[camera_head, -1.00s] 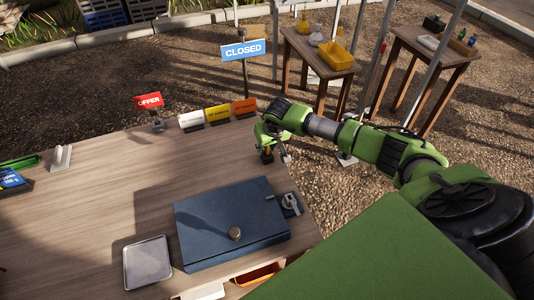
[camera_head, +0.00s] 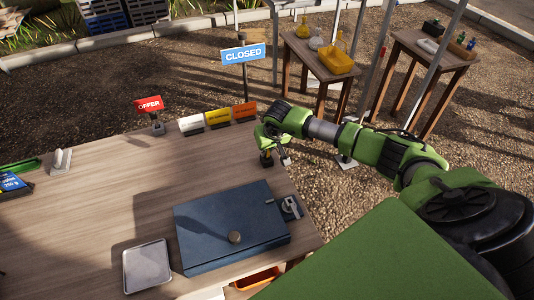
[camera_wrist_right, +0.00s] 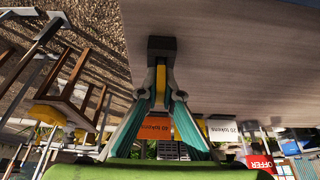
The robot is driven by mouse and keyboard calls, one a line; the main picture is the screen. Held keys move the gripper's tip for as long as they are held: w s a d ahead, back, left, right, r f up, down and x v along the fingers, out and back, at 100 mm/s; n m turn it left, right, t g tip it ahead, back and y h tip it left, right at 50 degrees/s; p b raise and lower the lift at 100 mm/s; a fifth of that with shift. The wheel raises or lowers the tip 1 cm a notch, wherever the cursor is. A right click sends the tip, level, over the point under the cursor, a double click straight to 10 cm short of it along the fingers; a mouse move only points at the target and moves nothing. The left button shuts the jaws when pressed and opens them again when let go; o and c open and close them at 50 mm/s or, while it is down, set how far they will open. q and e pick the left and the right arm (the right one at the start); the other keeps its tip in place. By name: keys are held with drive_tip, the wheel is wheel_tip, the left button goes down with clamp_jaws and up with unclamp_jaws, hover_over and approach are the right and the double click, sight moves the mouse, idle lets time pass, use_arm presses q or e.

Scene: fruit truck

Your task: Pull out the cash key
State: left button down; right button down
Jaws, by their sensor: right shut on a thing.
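My right gripper (camera_head: 274,161) is over the far right corner of the wooden table, beyond the blue cash box (camera_head: 215,225). I cannot tell whether this piece is the cash key. A small grey plate with a dark part (camera_head: 291,207) lies beside the box's right edge, apart from my gripper. My left gripper is not in view.
A metal tray (camera_head: 148,267) lies left of the box. Token cards (camera_head: 218,116) and the red OFFER sign (camera_head: 148,104) stand along the table's far edge. The CLOSED sign (camera_head: 244,54) is behind them. The table's left middle is mostly clear.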

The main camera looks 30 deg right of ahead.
drive_tip(key=shift+r, duration=0.45)
drive_tip(key=shift+r+p, duration=2.15)
drive_tip(key=shift+r, duration=1.75)
